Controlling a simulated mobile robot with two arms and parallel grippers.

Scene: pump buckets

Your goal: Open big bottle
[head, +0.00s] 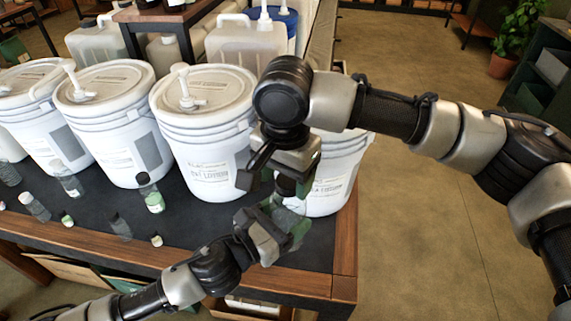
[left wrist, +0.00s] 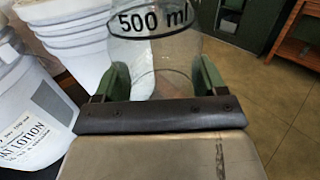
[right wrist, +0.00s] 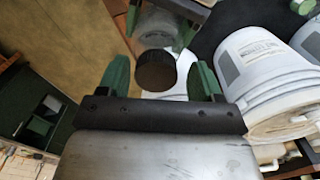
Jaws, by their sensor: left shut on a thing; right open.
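The big bottle (left wrist: 152,55) is clear, with a black "500 ml" mark, between the green fingers of my left gripper (left wrist: 162,80). My left gripper (head: 284,224) is shut on it above the table's front right part. The bottle is mostly hidden in the head view. In the right wrist view its dark round cap (right wrist: 156,70) lies between the two green fingers of my right gripper (right wrist: 160,76). My right gripper (head: 272,182) is open, just above the left one. I cannot tell whether its fingers touch the cap.
White pump buckets (head: 205,125) stand along the table behind the grippers, one close behind them. Several small bottles (head: 150,192) stand on the dark tabletop (head: 190,236) to the left. The table's wooden right edge (head: 345,260) is near. Open floor (head: 420,235) lies to the right.

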